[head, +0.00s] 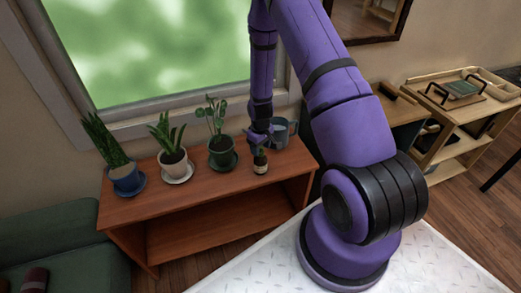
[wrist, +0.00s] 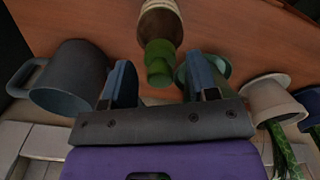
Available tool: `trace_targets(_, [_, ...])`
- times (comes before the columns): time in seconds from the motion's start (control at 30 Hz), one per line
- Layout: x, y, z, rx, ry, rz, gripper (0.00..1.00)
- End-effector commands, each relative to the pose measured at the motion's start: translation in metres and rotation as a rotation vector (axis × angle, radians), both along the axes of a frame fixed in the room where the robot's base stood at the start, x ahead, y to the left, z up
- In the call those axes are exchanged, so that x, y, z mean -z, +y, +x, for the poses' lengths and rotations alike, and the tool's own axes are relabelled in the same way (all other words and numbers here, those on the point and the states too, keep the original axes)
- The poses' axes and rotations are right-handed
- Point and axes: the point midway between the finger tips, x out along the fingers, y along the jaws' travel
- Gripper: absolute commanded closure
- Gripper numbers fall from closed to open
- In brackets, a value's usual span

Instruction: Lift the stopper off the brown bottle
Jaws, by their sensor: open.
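The brown bottle (head: 260,166) stands upright on the wooden shelf, with a pale label on its front. In the wrist view its brown body (wrist: 160,18) shows at the top, with a green neck and stopper (wrist: 158,62) pointing toward my gripper. My gripper (wrist: 161,66) is open, with one dark blue finger on each side of the stopper's line and a gap showing on both sides. In the head view my gripper (head: 258,138) points down right over the bottle top. Whether the fingers reach level with the stopper is hard to tell.
A green-potted plant (head: 222,153) stands just left. Two more potted plants stand farther left. The shelf front (head: 215,184) is clear.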

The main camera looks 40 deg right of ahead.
Motion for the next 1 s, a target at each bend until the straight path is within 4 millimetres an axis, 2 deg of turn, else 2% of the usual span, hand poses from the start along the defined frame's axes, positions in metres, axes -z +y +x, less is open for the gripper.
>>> trace_targets(0.07, [0.0,0.0,0.0,0.0,0.0,0.0,0.46])
trace_targets(0.2, [0.0,0.0,0.0,0.0,0.0,0.0,0.78])
trace_targets(0.3, [0.0,0.0,0.0,0.0,0.0,0.0,0.98])
trace_targets(0.77, [-0.004,0.0,0.0,0.0,0.0,0.0,0.99])
trace_targets(1.0, [-0.024,0.0,0.0,0.001,-0.002,-0.001,0.99])
